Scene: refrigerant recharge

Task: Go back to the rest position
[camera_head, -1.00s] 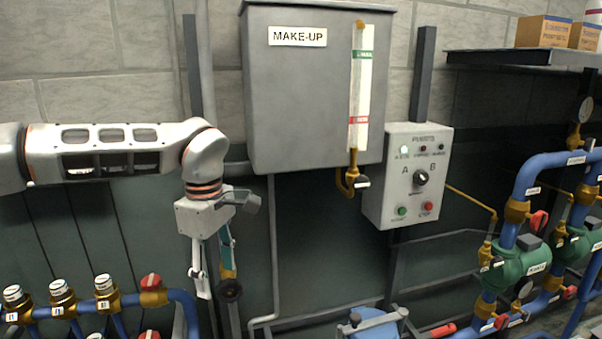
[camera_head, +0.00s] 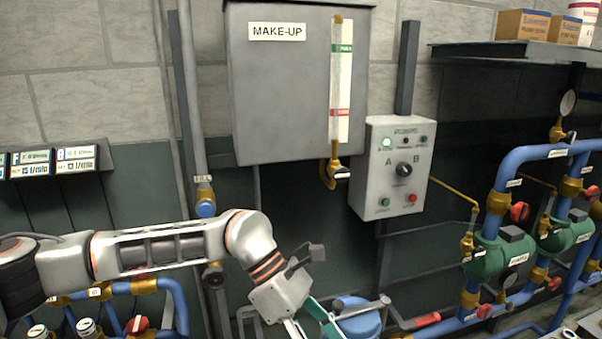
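My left arm comes in from the left, low in the head view. My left gripper (camera_head: 312,328) points down and right, at the bottom edge in front of the blue rounded unit with a grey bar. Its fingers stand apart with nothing visible between them; the tips are cut off or hard to make out. My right gripper is not in view.
A grey MAKE-UP tank (camera_head: 285,100) with a gauge tube hangs on the wall. The pump control box (camera_head: 390,170) is beside it. Blue pipes with green pumps (camera_head: 495,255) fill the right. The blue unit (camera_head: 360,322) is close to my gripper. Valves (camera_head: 140,325) lie lower left.

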